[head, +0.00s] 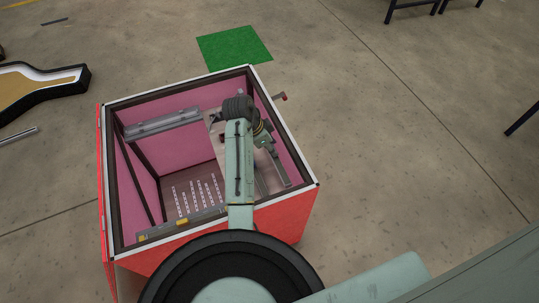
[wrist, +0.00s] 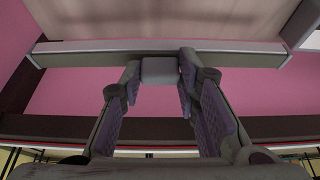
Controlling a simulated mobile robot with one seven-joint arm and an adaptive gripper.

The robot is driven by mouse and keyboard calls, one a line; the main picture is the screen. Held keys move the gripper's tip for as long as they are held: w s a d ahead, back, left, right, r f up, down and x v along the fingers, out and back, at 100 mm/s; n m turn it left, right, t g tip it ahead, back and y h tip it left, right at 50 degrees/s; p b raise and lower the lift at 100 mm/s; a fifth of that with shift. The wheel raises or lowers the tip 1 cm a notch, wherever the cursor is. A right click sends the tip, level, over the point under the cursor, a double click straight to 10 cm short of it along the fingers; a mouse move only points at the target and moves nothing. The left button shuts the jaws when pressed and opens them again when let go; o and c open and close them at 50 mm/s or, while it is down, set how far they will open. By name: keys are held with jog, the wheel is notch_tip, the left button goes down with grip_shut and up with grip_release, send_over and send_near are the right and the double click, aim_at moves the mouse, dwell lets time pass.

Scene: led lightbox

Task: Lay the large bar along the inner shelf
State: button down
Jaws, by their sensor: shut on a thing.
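An open box (head: 103,170) with red outer sides and pink inner walls stands in front of me. My gripper (head: 265,143) is inside its right part, with the arm reaching over the front rim. In the wrist view my gripper (wrist: 160,68) is shut on a small grey block in the middle of the large bar (wrist: 90,48). The bar lies crosswise over the fingertips. In the head view it seems to be the grey bar (head: 279,170) near the right wall. My arm hides part of it. Whether it touches a shelf cannot be told.
Another grey bar (head: 160,124) runs along the back wall. A grey strip with yellow pieces (head: 153,233) lies along the front inside. LED strips (head: 198,195) cover the box floor. A red-ended part (head: 280,97) sticks out at the right rim. A green mat (head: 235,47) lies behind.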

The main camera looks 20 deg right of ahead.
jog(key=shift+w+f+p, duration=0.1)
jog(key=shift+f+p, duration=0.25)
jog(key=shift+f, duration=2.55)
jog(key=shift+f, duration=0.1)
jog(key=c, duration=1.2)
grip_release()
